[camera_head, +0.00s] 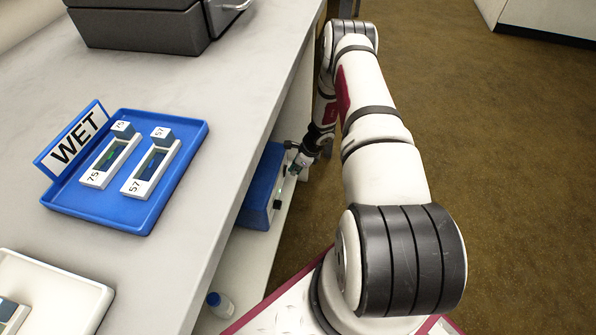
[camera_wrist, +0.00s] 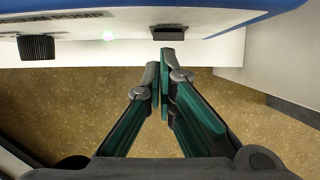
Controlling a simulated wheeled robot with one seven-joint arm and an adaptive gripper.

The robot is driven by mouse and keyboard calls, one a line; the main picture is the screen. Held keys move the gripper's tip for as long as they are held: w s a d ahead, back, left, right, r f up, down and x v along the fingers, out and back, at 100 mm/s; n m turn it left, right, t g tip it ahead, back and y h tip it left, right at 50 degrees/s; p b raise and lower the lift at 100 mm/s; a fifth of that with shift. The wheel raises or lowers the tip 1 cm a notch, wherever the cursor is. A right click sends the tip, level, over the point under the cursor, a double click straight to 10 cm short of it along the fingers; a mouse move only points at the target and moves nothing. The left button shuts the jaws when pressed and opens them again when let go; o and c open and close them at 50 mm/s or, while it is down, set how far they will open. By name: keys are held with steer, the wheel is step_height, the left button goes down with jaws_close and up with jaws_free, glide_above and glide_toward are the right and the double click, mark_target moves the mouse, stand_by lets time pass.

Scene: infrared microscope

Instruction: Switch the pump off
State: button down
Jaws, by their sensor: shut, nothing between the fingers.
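The pump (camera_head: 262,187) is a blue box with a pale front, on a shelf below the bench top in the head view.
The bench top (camera_head: 215,165) overhangs the pump. On it are a blue tray (camera_head: 105,207) with a WET sign and two labelled cells, a white tray (camera_head: 85,290) and a dark grey instrument (camera_head: 135,28). A small bottle (camera_head: 220,304) stands below. Open floor (camera_head: 510,180) lies right.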

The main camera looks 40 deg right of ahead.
steer(key=shift+w+a+r, duration=0.2)
steer(key=shift+w+a, duration=0.1)
steer(key=shift+w, duration=0.1)
steer(key=shift+r, duration=0.15)
steer(key=shift+r, duration=0.65)
